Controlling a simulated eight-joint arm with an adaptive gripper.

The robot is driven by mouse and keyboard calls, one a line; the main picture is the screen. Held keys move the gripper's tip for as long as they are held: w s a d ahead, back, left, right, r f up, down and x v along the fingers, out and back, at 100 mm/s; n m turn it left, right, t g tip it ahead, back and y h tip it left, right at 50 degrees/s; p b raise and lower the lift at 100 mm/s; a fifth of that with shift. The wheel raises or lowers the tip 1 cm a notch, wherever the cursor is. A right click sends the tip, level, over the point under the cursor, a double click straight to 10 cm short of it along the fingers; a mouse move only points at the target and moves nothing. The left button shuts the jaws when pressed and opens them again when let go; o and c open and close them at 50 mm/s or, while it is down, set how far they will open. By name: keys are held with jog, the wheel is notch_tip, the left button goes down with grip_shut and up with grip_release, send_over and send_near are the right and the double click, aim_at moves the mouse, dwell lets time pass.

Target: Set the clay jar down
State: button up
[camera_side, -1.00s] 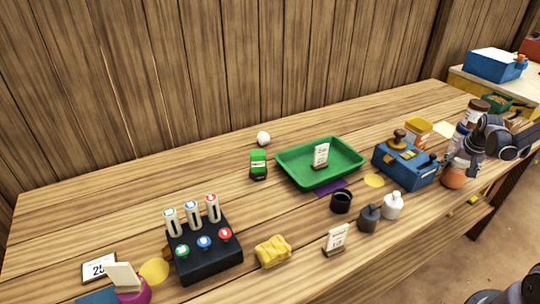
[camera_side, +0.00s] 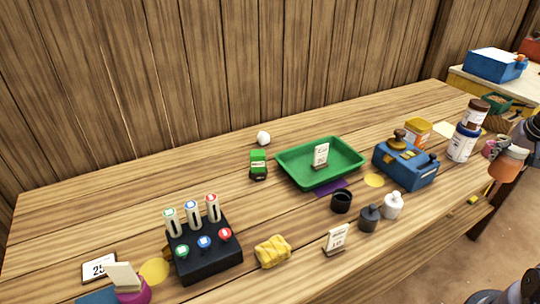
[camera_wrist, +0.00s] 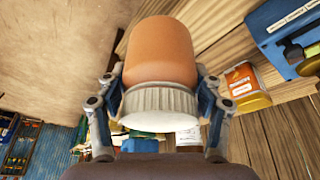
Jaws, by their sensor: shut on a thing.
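The clay jar (camera_side: 505,167), orange-brown with a pale lid, is at the far right in the side view, tilted and held up at the table's right front edge. In the wrist view the clay jar (camera_wrist: 160,50) fills the middle, its pale ribbed lid toward the camera. My gripper (camera_wrist: 160,85) is shut on it, one finger on each side near the lid. In the side view my gripper (camera_side: 525,138) is partly cut off by the right edge. I cannot tell the jar's exact height above the wood.
A white jar with a blue lid (camera_side: 462,142) and a brown-topped jar (camera_side: 474,114) stand left of the clay jar. A blue scale box (camera_side: 405,167), a yellow-orange tub (camera_side: 418,130) and a green tray (camera_side: 290,165) are further left. Bare floor (camera_wrist: 60,50) lies beyond the table's edge.

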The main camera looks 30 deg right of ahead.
jog(key=shift+s+r, duration=0.2)
jog(key=shift+r, duration=0.15)
notch_tip(320, 180, up, 5)
jog(key=shift+w+a+r, duration=0.1)
jog(key=shift+w, duration=0.05)
jog(key=w+a+n+t+y, duration=0.2)
jog(key=w+a+n, duration=0.6)
jog(key=w+a, duration=1.6)
jog(key=w+a+n+y, duration=0.25)
jog(key=a+n, duration=0.25)
jog(key=a, duration=1.9)
jog(key=s+a+n+g+y, duration=0.1)
jog(key=s+a+n, duration=0.4)
jog(key=a, duration=1)
jog(key=s+a+n+y, duration=0.15)
jog(key=s+a, duration=0.45)
jog(key=a, duration=0.9)
jog(key=shift+n, duration=0.35)
jog(key=shift+s+a+f, duration=0.75)
jog(key=shift+a+f, duration=0.9)
jog(key=shift+f, duration=1.05)
jog(key=shift+s+a+f, duration=0.75)
jog(key=shift+a+f, duration=0.9)
jog(key=shift+f, duration=1.1)
jog(key=shift+s+a+f, duration=0.75)
jog(key=shift+a+f, duration=0.9)
jog(key=shift+f, duration=1.05)
